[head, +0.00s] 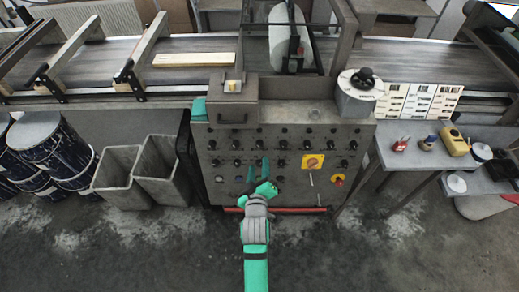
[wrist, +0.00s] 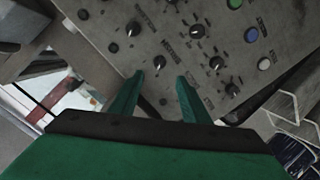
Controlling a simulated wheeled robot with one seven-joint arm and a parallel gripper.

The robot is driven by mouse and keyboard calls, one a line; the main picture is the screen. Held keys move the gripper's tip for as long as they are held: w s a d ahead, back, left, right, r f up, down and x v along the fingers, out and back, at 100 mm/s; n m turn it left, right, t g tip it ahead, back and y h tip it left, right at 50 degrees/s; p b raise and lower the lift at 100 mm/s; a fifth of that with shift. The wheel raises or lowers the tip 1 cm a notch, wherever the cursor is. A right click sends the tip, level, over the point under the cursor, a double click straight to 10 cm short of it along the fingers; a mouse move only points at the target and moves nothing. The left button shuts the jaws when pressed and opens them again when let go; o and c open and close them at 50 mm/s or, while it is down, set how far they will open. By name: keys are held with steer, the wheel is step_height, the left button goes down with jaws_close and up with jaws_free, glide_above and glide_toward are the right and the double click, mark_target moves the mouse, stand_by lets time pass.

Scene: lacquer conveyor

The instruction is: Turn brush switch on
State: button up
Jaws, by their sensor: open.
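The grey control panel (head: 225,170) stands in front of the conveyor and carries rows of black rotary knobs. A black knob (wrist: 133,29) and another knob (wrist: 197,31) show beyond the fingertips. Contact with any knob is not visible.
A red-and-yellow switch (head: 313,161) sits right of my gripper. Grey bins (head: 117,178) and dark drums (head: 50,150) stand left of the panel. A side table (head: 440,158) with small tools is at the right. The conveyor (head: 190,45) carries a pale board (head: 193,60).

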mark_target(259, 147)
steer(key=x, duration=1.1)
steer(key=shift+r, duration=0.1)
steer(key=shift+c, duration=0.3)
steer(key=c, duration=1)
